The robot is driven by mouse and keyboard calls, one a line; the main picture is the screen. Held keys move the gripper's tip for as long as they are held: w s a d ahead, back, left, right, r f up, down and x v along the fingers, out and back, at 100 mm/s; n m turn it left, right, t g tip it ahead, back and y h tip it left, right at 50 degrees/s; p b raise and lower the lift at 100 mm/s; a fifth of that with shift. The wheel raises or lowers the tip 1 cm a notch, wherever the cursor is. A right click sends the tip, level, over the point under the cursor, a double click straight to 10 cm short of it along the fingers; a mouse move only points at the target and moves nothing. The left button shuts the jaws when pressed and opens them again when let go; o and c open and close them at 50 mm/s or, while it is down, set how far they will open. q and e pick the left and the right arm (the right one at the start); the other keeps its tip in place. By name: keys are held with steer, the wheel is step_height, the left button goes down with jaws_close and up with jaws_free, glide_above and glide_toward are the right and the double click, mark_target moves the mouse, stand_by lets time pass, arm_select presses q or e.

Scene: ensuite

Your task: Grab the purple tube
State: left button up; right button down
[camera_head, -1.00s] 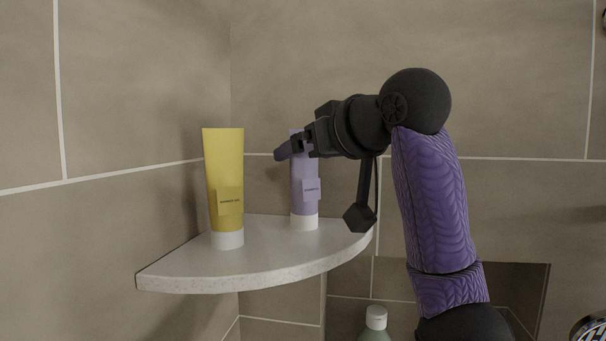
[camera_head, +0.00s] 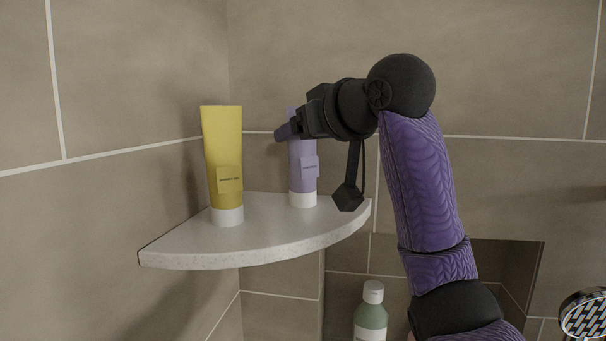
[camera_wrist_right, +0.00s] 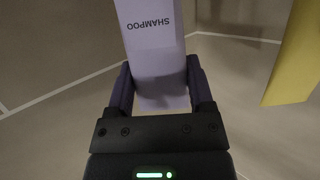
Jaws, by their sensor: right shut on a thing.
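The purple tube (camera_head: 304,172) stands upright on the corner shelf (camera_head: 250,246), with its white cap down. My right gripper (camera_head: 290,131) reaches in from the right and is shut on the upper part of the purple tube. In the right wrist view, the fingers (camera_wrist_right: 160,88) lie on both sides of the purple tube (camera_wrist_right: 154,60), whose "SHAMPOO" label appears upside down. Part of the tube's top is hidden behind the gripper. My left gripper is not in view.
A yellow tube (camera_head: 223,150) stands on the shelf left of the purple one, with a gap between them. Tiled walls meet behind the shelf. A green bottle (camera_head: 370,322) with a white cap is below, and a shower head (camera_head: 583,316) is at lower right.

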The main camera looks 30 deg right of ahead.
steer(key=shift+s+a+r+b, duration=0.15)
steer(key=shift+r+b, duration=0.1)
steer(key=shift+b, duration=0.2)
step_height(320, 180, up, 7)
steer(key=shift+f+p, duration=0.15)
steer(key=shift+p, duration=0.15)
steer(key=s+a+b, duration=1.1)
steer(key=s+a, duration=0.1)
steer(key=s, duration=0.3)
steer(key=shift+s+f, duration=0.15)
steer(key=shift+s, duration=0.15)
